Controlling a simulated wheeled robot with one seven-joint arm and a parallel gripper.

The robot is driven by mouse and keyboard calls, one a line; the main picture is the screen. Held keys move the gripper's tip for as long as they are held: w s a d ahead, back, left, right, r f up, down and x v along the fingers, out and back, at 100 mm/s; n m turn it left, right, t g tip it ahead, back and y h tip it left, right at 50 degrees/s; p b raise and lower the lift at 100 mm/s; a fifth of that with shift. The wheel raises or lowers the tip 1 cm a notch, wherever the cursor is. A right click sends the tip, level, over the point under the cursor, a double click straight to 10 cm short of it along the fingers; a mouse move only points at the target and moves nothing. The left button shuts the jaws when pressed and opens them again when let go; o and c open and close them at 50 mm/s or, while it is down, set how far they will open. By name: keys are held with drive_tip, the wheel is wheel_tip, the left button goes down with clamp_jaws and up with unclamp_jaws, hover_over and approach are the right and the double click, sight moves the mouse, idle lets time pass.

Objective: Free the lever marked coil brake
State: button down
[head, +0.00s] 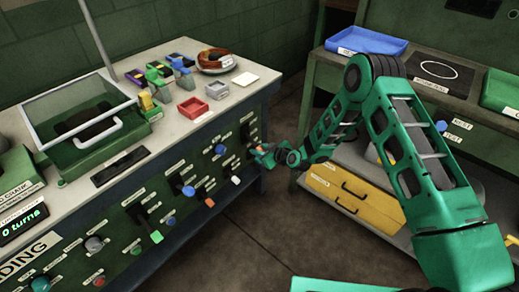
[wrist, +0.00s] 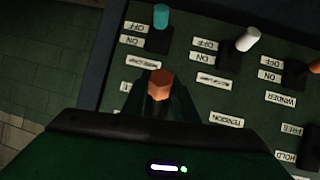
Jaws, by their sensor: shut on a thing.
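My gripper (wrist: 160,97) is shut on an orange six-sided grip (wrist: 160,82), with a dark finger on each side of it. In the head view my gripper (head: 262,152) is at the right end of the green front panel (head: 118,195). I cannot tell whether the orange grip is a lever's end or a loose sleeve. Its stem and the label under it are hidden by my gripper. Labels reading FREE (wrist: 292,130) and HOLD (wrist: 290,157) show at the lower right of the wrist view, upside down. I cannot read a coil brake label.
Beside the grip are a teal-tipped lever (wrist: 161,16) and a white-tipped lever (wrist: 247,39), both by ON and OFF labels. On the bench top stand a red bin (head: 193,107), a grey bin (head: 217,90) and a copper coil (head: 216,60). Floor (head: 260,235) lies free.

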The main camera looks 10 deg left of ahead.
drive_tip(key=shift+w+d+f, duration=0.1)
drive_tip(key=shift+d+f, duration=0.25)
drive_tip(key=shift+d, duration=0.05)
drive_tip(key=c, duration=1.4)
unclamp_jaws()
drive_tip(key=shift+f, duration=0.1)
drive_tip(key=shift+a+r, duration=0.2)
drive_tip(key=shift+r, duration=0.1)
drive_tip(key=v, duration=1)
drive_tip(key=shift+d, duration=0.2)
drive_tip(key=shift+r, duration=0.1)
